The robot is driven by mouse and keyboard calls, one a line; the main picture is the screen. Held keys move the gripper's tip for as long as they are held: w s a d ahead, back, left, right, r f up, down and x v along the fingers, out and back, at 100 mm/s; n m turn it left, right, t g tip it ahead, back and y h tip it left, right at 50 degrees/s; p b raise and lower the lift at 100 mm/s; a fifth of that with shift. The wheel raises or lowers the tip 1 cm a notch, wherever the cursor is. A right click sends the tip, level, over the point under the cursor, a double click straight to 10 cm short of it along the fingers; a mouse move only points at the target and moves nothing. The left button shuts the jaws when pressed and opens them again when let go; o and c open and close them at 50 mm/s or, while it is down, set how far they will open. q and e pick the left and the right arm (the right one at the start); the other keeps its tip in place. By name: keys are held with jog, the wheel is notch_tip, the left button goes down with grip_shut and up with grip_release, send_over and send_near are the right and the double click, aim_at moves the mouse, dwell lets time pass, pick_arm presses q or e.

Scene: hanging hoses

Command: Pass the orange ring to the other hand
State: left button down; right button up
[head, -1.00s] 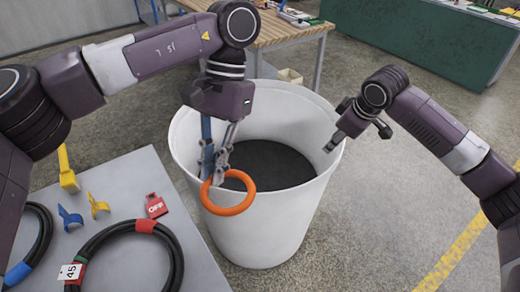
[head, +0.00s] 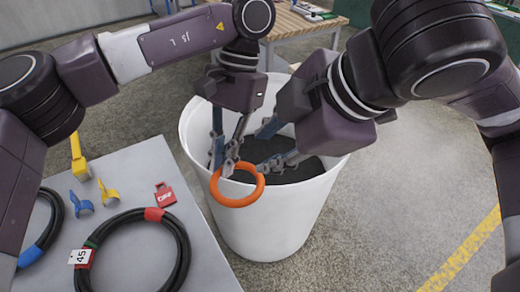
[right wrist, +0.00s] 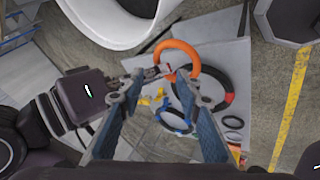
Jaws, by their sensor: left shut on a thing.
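The orange ring (head: 238,203) hangs from my left gripper (head: 226,170), which is shut on its upper edge, in front of the white bin's rim in the head view. My right gripper (head: 262,152) is open, with its fingers spread just to the right of the ring and over the bin. In the right wrist view the ring (right wrist: 181,44) shows beyond the two spread fingers of my right gripper (right wrist: 158,82), with the left gripper's fingertips (right wrist: 152,74) at it. The ring does not appear to touch the right fingers.
A large white bin (head: 268,235) with a dark inside stands below both grippers. A grey table (head: 128,185) at left holds black hoses (head: 185,250), a red tag (head: 166,194), and blue and yellow clips. A wooden bench (head: 300,27) stands behind.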

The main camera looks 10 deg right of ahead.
aim_at(239, 167)
jog(key=x, duration=1.1)
jog(key=shift+w+a+f, duration=0.15)
jog(key=shift+w+f, duration=0.05)
jog(key=shift+w, duration=0.05)
grip_shut()
pick_arm(q)
jog(key=c, duration=1.9)
grip_release()
jog(key=shift+d, duration=0.1)
pick_arm(e)
jog(key=shift+a, duration=0.1)
